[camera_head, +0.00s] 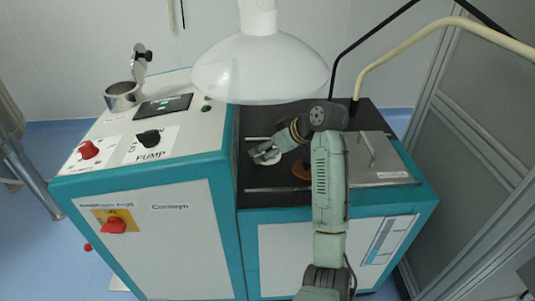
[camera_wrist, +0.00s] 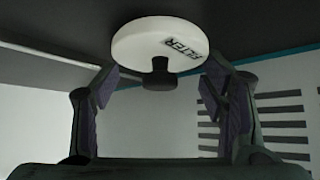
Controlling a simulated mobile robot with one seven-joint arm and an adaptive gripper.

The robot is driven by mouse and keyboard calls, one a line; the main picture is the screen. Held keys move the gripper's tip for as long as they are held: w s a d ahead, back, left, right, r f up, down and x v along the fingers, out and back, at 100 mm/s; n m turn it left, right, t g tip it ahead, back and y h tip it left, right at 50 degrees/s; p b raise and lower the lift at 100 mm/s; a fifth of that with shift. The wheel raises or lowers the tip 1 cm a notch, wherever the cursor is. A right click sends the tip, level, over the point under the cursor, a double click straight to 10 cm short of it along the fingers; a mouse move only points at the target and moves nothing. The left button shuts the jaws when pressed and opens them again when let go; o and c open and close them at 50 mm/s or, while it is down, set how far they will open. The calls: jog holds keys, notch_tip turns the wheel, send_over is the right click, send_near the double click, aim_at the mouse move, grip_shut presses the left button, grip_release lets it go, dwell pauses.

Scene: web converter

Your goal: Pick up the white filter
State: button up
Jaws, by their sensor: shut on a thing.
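The white filter (camera_wrist: 150,42) is a round white disc with a black printed label and a dark knob (camera_wrist: 158,76) on the side facing my wrist. My gripper (camera_wrist: 161,82) is shut on it, one finger on either side, with the fingertips at its edge. In the head view my gripper (camera_head: 263,154) is over the black top of the machine, and a small pale part of the filter (camera_head: 270,160) shows by the fingers. The rest of it is hidden by the fingers. I cannot tell whether it touches the surface.
A white dome hood (camera_head: 262,70) hangs above the worktop. A control panel with a metal cup (camera_head: 122,97) stands at left.

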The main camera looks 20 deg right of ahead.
jog(key=shift+c, duration=1.3)
jog(key=shift+r, duration=0.15)
jog(key=shift+w+r+b, duration=0.1)
jog(key=shift+r+b, duration=0.3)
jog(key=shift+r, duration=0.25)
jog(key=w+d+b, duration=0.1)
jog(key=w+d, duration=0.3)
jog(key=d, duration=0.1)
jog(key=w+d+b, duration=0.1)
jog(key=w+d, duration=0.4)
jog(key=shift+w+d+b, duration=0.3)
jog(key=shift+b, duration=0.1)
jog(key=shift+w+d, duration=1.15)
jog(key=shift+d, duration=0.15)
jog(key=shift+d, duration=0.1)
